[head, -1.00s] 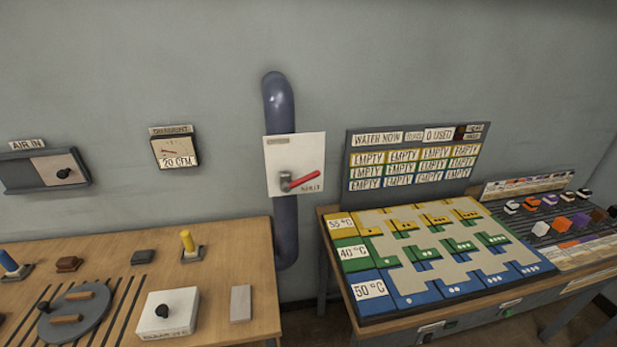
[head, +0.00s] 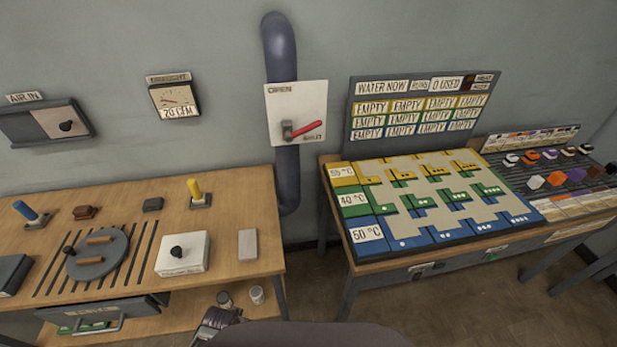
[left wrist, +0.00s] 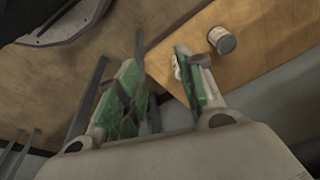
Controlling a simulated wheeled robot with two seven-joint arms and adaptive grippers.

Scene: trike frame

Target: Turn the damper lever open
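The damper lever (head: 306,130) is red and sits on a white plate (head: 312,105) in front of a blue-grey pipe (head: 281,50) on the wall. It points right and slightly up from its dark pivot, just above a label at the lower right that seems to read SHUT. A label at the plate's upper left reads OPEN. My left gripper (left wrist: 158,58) is open and empty in the left wrist view, near a wooden edge. Part of a gripper shows at the head view's bottom, well below the lever. My right gripper cannot be made out.
A workbench (head: 120,195) with a white knob box (head: 183,254) stands left. Two small cans (head: 257,294) sit on its lower shelf; one can (left wrist: 222,40) shows in the wrist view. A board table (head: 430,205) stands right. Floor shows between them.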

